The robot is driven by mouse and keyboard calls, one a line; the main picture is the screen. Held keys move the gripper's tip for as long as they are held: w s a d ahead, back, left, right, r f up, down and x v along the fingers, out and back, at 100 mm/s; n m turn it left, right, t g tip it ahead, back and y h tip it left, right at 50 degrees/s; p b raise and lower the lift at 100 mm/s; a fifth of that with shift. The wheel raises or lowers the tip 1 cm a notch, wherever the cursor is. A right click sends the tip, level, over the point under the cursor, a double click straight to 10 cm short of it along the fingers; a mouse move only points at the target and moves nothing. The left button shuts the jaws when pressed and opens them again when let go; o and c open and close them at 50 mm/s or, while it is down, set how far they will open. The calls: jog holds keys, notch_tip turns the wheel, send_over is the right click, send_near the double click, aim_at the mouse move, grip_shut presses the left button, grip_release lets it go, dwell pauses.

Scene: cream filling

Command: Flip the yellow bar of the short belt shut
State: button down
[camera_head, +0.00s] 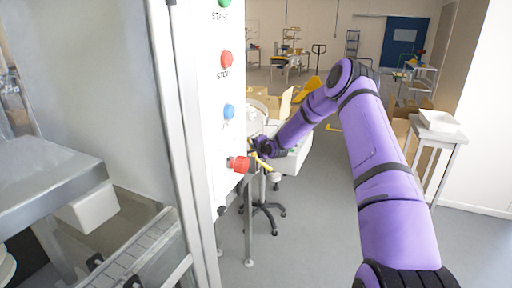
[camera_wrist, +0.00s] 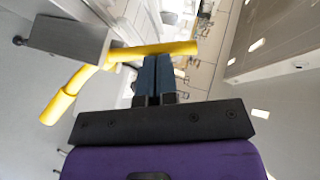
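The yellow bar (camera_wrist: 160,50) is a bent tube in the wrist view. One arm runs across just at my fingertips, and another slants down to the left. In the head view a small piece of the yellow bar (camera_head: 262,161) shows beside the white panel. My gripper (camera_wrist: 157,58) has its two dark fingers together, with the bar crossing at or just beyond their tips. Whether they touch it I cannot tell. In the head view my gripper (camera_head: 262,147) is small and partly hidden near the panel edge. The short belt itself is not clearly seen.
The white panel (camera_head: 215,130) carries green, red and blue buttons, and a red knob (camera_head: 238,164) sticks out close to my gripper. A grey plate (camera_wrist: 68,38) stands near the bar. A stool base (camera_head: 262,210) is below. A white side table (camera_head: 440,135) stands right; floor between is clear.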

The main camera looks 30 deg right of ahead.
jog(key=shift+w+r, duration=0.1)
jog(key=w+a+n+g, duration=0.1)
jog(key=g, duration=0.1)
jog(key=w+a+n+g+h, duration=0.1)
jog(key=shift+w+f+g+h, duration=0.3)
jog(key=shift+f+g, duration=0.1)
jog(key=shift+w+a+f, duration=0.65)
jog(key=shift+w+a, duration=0.1)
jog(key=shift+w, duration=0.1)
jog(key=shift+w+a+f, duration=0.35)
jog(key=shift+w+f, duration=0.15)
jog(key=shift+f, duration=0.45)
